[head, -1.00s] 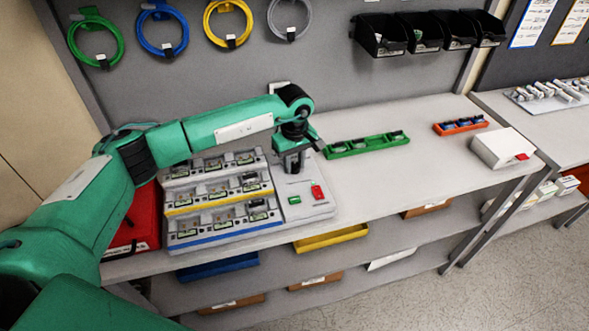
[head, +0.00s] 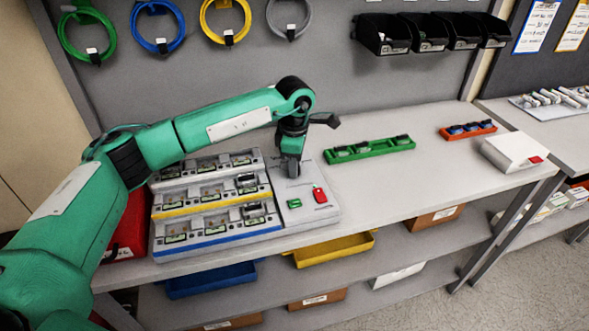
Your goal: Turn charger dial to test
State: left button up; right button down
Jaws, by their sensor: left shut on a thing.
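The charger (head: 212,233) is a grey tiered unit on the bench with several bays, a yellow stripe and a blue stripe. Its right-hand panel (head: 318,216) carries a small green part (head: 294,203) and a red part (head: 319,195). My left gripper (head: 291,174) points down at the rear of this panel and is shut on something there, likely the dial. The dial is hidden by the gripper, so its setting cannot be read. My right gripper is not in view.
A green tray (head: 370,149) with several dark items lies right of the charger. An orange tray (head: 468,130) and a white box (head: 515,151) stand farther right. A red case (head: 128,229) is left of the charger. The bench front is clear.

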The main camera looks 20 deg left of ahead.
pick_arm(q)
jog(key=shift+r+n+b, duration=0.1)
jog(key=shift+n+b, duration=0.5)
jog(key=shift+n, duration=0.8)
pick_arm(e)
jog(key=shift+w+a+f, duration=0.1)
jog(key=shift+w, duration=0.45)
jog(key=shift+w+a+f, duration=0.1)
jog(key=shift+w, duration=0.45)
pick_arm(q)
jog(key=o, duration=1)
jog(key=shift+c, duration=0.2)
notch_tip(320, 180, up, 14)
jog(key=b, duration=0.2)
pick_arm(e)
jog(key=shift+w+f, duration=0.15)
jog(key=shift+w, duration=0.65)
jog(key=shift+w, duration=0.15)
